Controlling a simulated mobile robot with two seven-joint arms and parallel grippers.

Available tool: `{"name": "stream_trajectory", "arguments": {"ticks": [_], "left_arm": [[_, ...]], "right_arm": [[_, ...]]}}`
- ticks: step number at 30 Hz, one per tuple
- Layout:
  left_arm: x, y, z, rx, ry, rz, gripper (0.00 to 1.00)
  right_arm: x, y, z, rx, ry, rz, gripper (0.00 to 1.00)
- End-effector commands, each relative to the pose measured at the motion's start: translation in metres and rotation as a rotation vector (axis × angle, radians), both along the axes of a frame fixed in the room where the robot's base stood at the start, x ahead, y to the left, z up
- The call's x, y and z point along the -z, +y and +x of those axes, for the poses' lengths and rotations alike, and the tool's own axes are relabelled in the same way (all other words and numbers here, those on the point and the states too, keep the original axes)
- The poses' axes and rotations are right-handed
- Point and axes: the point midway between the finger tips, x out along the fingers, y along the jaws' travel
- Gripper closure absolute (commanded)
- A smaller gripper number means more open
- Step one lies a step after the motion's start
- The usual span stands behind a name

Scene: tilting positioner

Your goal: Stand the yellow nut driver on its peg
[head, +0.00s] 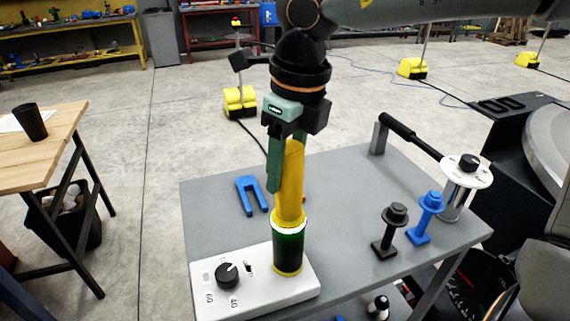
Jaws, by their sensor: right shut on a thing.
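The yellow nut driver (291,185) is upright, with a slight lean, in the middle of the head view. It has a long yellow upper part, a pale ring, a dark green-black band and a yellow lower rim. My right gripper (286,172) comes down from above and is shut on its upper part; one green finger shows on the left and the other is partly hidden. The driver's lower end appears in front of the white control box (208,295); I cannot tell whether it touches anything. No peg is visible under it. My left gripper is out of view.
The grey table (335,185) carries a blue forked piece (252,194), a black knobbed post (390,230), a blue knobbed post (426,215) and a black-handled lever (412,136) beside a white disc (467,171). A wooden table (42,160) stands left.

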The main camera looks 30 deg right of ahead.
Motion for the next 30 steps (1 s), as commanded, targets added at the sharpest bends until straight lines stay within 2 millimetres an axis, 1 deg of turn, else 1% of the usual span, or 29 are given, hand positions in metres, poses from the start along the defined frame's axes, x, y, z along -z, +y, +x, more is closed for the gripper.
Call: {"name": "stream_trajectory", "arguments": {"ticks": [8, 9, 18, 23, 27, 30], "left_arm": [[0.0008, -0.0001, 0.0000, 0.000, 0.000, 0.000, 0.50], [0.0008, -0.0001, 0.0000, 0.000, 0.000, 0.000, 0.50], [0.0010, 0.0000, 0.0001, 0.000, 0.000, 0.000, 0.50], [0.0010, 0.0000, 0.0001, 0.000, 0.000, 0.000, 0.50], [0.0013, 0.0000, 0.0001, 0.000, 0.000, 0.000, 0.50], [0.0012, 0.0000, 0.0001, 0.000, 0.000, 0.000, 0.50]], "right_arm": [[-0.0005, 0.0004, 0.0006, -0.001, -0.005, 0.001, 1.00], [-0.0005, 0.0004, 0.0006, -0.001, -0.005, 0.001, 0.46], [0.0005, 0.0002, 0.0002, -0.001, -0.002, 0.001, 0.14], [0.0008, 0.0001, 0.0001, 0.000, -0.001, 0.000, 0.14], [0.0022, -0.0002, -0.0005, 0.000, 0.003, 0.000, 0.00], [0.0019, -0.0001, -0.0003, 0.000, 0.002, 0.000, 0.00]]}}
